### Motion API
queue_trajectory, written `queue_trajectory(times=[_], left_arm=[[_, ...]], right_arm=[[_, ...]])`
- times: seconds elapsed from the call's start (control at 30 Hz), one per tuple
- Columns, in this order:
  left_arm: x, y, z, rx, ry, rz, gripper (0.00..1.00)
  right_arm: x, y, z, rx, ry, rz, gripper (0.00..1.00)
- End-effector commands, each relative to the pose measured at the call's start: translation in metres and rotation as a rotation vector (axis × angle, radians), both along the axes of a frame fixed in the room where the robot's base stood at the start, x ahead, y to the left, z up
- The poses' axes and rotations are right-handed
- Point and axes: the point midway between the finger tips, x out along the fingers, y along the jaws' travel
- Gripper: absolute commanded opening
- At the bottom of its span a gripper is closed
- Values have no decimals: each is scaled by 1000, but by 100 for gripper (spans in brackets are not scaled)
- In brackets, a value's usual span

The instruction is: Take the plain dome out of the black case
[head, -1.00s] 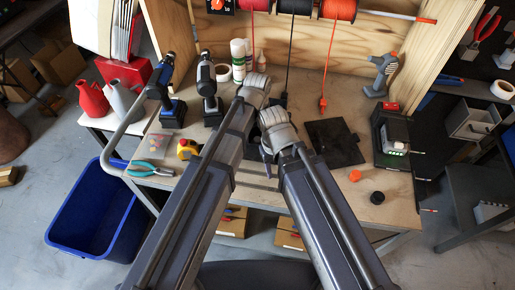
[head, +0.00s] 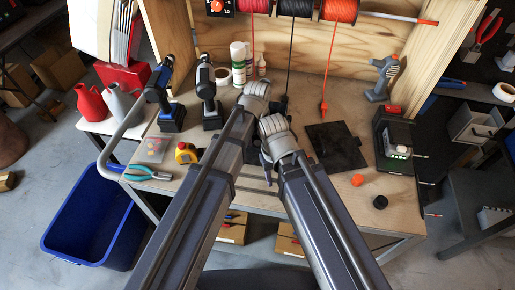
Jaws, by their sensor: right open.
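I cannot make out a plain dome. A black box-like unit (head: 394,139) with green lights stands at the right of the workbench; I cannot tell whether it is the black case. A flat black panel (head: 335,146) lies left of it. My right gripper (head: 267,173) shows only as a dark tip between my two forearms, over the bench's front part. It is open, and I see nothing between its fingers. My left gripper is hidden behind my left arm. The bench area behind both forearms is hidden too.
Teal pliers (head: 147,173), a yellow tape measure (head: 186,153) and drills (head: 209,97) are on the left. A blue bin (head: 95,225) stands on the floor.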

Motion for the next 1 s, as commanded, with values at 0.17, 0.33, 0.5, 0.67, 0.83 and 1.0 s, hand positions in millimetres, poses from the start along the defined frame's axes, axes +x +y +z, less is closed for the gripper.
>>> queue_trajectory(times=[0.17,0.33,0.5,0.67,0.83,1.0], left_arm=[[0,0,0,0,0,0,19],[0,0,0,0,0,0,13],[0,0,1,0,0,0,13],[0,0,10,0,0,0,13],[0,0,28,0,0,0,13],[0,0,53,0,0,0,13]], right_arm=[[0,0,0,0,0,0,50],[0,0,0,0,0,0,50],[0,0,1,0,0,0,50],[0,0,9,0,0,0,50],[0,0,28,0,0,0,50],[0,0,53,0,0,0,50]])
